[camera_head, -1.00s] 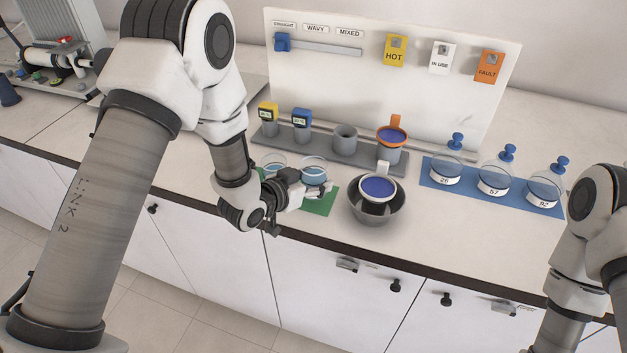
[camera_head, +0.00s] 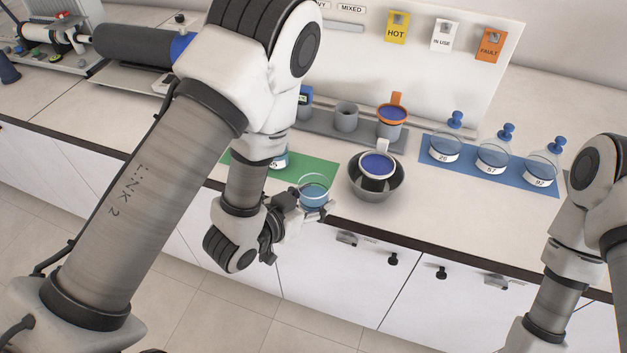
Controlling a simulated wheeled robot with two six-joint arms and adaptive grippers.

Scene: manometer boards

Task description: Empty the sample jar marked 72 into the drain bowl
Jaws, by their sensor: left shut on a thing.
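My left gripper (camera_head: 306,207) is shut on a clear glass jar (camera_head: 314,188) of blue liquid, held upright by the counter's front edge. Any number on it is hidden. Another jar (camera_head: 281,159) stands on the green mat (camera_head: 318,165), mostly behind my arm; its label is only partly visible and seems to end in 5. The dark metal drain bowl (camera_head: 359,191) stands just right of the held jar, apart from it. My right gripper is out of view.
A grey rack (camera_head: 317,122) behind holds a grey cup (camera_head: 346,115) and an orange-rimmed strainer (camera_head: 392,113). Blue-stoppered flasks marked 26, 57 and apparently 92 (camera_head: 541,171) stand on a blue mat (camera_head: 430,157) at right. A board with HOT, IN USE and FAULT tags stands behind.

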